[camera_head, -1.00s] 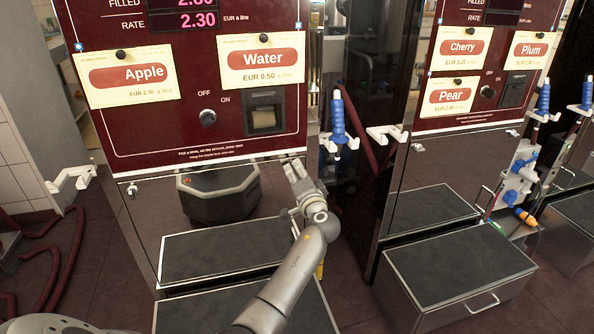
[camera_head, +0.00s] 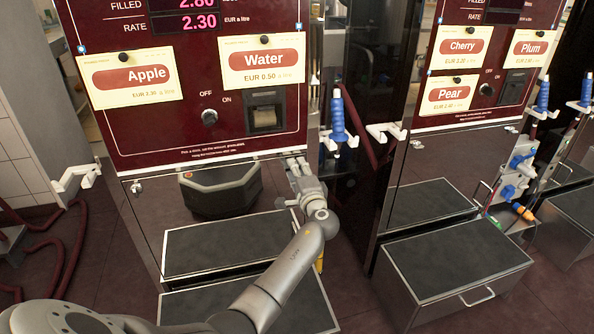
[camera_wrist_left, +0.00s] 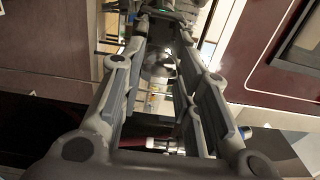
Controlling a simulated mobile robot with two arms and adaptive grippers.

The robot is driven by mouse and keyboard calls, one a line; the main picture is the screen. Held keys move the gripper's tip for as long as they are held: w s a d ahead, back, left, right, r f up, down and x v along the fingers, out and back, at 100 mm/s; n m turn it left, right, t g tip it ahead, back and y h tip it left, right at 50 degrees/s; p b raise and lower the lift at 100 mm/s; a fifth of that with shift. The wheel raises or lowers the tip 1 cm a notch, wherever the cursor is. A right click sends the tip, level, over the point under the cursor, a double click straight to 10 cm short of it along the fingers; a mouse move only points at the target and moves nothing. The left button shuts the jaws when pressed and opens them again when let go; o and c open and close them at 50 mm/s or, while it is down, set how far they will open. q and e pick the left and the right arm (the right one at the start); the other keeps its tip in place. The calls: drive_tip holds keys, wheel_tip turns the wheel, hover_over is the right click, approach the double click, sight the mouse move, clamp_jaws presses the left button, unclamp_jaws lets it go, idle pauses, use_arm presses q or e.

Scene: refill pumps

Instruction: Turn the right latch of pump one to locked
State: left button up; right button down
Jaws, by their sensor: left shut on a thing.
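The near pump on the left, with Apple and Water cards, has a dark red front (camera_head: 180,125) over a glossy lower panel (camera_head: 150,215). A small silver latch (camera_head: 136,187) shows at that panel's upper left. My left gripper (camera_head: 293,164) is at the panel's upper right corner, shut on the right latch there. The gripper hides that latch in the head view, so its turn cannot be told. In the left wrist view, a rounded metallic piece (camera_wrist_left: 157,66) shows between the fingers. My right gripper is not in view.
A blue nozzle (camera_head: 338,120) hangs beside the pump, close right of my gripper, near a white holder (camera_head: 384,132). A dark step (camera_head: 225,246) stands below the panel. A second pump (camera_head: 470,110) stands to the right. Red hose (camera_head: 60,265) lies on the left floor.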

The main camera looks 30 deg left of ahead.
use_arm(q)
drive_tip(key=o, duration=1)
drive_tip(key=shift+w, duration=0.1)
drive_tip(key=v, duration=1.2)
